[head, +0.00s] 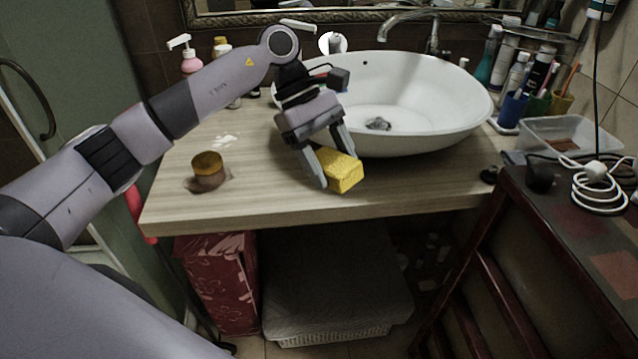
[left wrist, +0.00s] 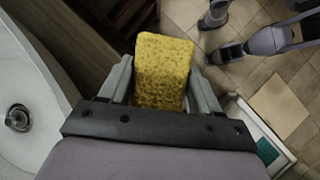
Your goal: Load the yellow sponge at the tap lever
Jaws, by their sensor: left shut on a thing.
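The yellow sponge (head: 342,171) is a block between the fingers of my left gripper (head: 337,172), in front of the basin near the counter's front edge. In the left wrist view the sponge (left wrist: 163,72) sits between both fingers of the left gripper (left wrist: 163,85), which is shut on it. From the head view I cannot tell whether the sponge touches the counter. The tap (head: 413,22) stands behind the basin, with a lever-like handle (head: 446,50) at its right. My right gripper is not in view.
The white basin (head: 440,110) sits on the wooden counter (head: 240,205). Cups with brushes (head: 512,108) and a clear tray (head: 572,135) are at the right.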

